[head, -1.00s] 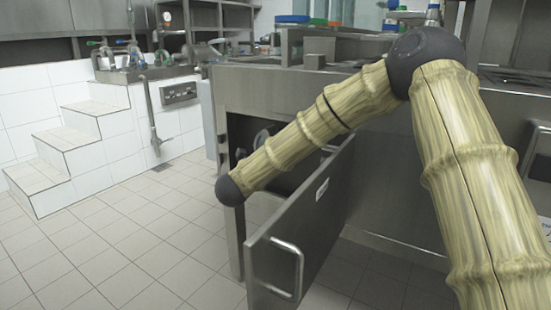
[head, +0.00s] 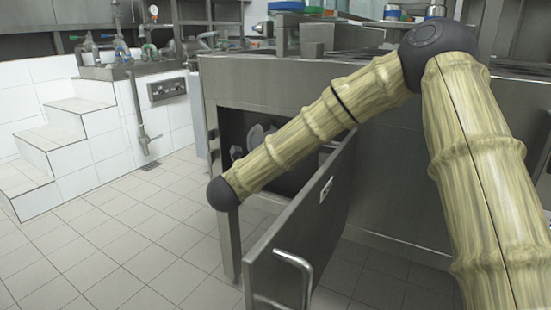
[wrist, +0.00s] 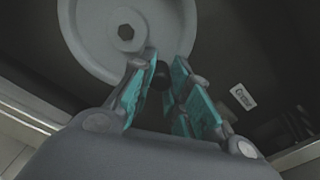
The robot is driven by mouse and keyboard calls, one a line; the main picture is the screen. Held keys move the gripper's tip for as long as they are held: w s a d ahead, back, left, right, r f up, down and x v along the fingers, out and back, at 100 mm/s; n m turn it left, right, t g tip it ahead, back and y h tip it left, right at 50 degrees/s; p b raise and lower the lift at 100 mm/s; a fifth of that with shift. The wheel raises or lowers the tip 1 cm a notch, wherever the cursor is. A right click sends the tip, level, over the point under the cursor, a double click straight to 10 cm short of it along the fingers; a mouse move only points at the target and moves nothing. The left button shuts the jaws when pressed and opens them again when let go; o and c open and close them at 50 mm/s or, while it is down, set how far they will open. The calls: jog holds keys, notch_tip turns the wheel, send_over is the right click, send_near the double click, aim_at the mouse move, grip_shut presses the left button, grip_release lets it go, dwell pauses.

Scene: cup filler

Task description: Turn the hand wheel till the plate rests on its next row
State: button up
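A round grey hand wheel (wrist: 90,40) with a hexagonal centre fills the upper left of the wrist view. A short dark knob (wrist: 161,76) shows at its lower right edge. My gripper (wrist: 161,82) has teal finger pads, spread apart on either side of the knob; I see a gap between pads and knob. In the head view a pale disc (head: 255,137) shows inside the open cabinet, partly behind my arm; I cannot tell surely that it is the wheel. My gripper is hidden there. I cannot make out the plate or its rows.
The steel cabinet door (head: 300,225) stands open, with a bar handle (head: 296,275), close to my arm. A small white label (wrist: 243,96) is right of the gripper. White tiled steps (head: 60,140) are at far left. The tiled floor (head: 130,240) is clear.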

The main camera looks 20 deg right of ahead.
jog(key=shift+o, duration=0.5)
jog(key=shift+s+a, duration=0.25)
jog(key=shift+a, duration=0.25)
jog(key=v, duration=1.1)
jog(key=shift+s+d, duration=0.1)
